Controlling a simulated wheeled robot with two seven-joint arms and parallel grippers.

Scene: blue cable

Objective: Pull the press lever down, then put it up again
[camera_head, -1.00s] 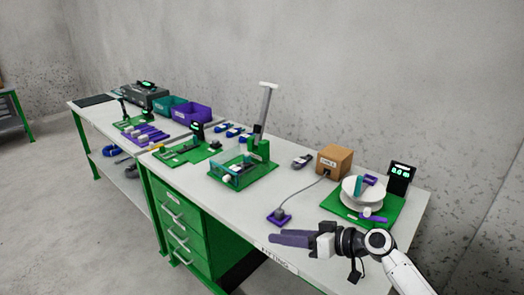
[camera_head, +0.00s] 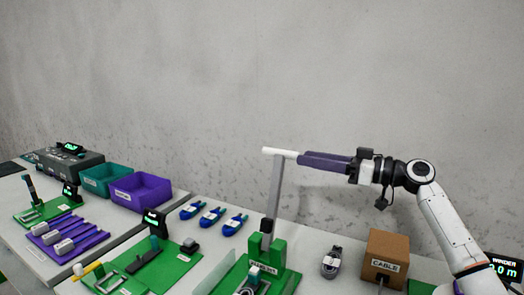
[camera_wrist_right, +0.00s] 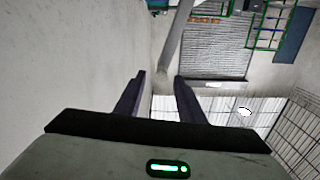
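The press (camera_head: 265,255) is green and stands on the bench, at the lower middle of the head view. Its grey lever (camera_head: 274,190) points up, with a white crossbar handle (camera_head: 279,152) on top. My right gripper (camera_head: 303,159) is level with the handle, its purple fingers pointing left at the handle's right end. In the right wrist view the fingers (camera_wrist_right: 158,78) are apart, and the grey lever (camera_wrist_right: 176,40) runs down toward the gap between them. I cannot tell whether the handle's end lies between the fingertips. My left gripper is not in view.
A cardboard cable box (camera_head: 386,258) and a coiled cable (camera_head: 331,262) stand right of the press. Blue cable pieces (camera_head: 211,217) lie behind left, near a purple bin (camera_head: 139,192) and a teal bin (camera_head: 100,179). The air above the bench is free.

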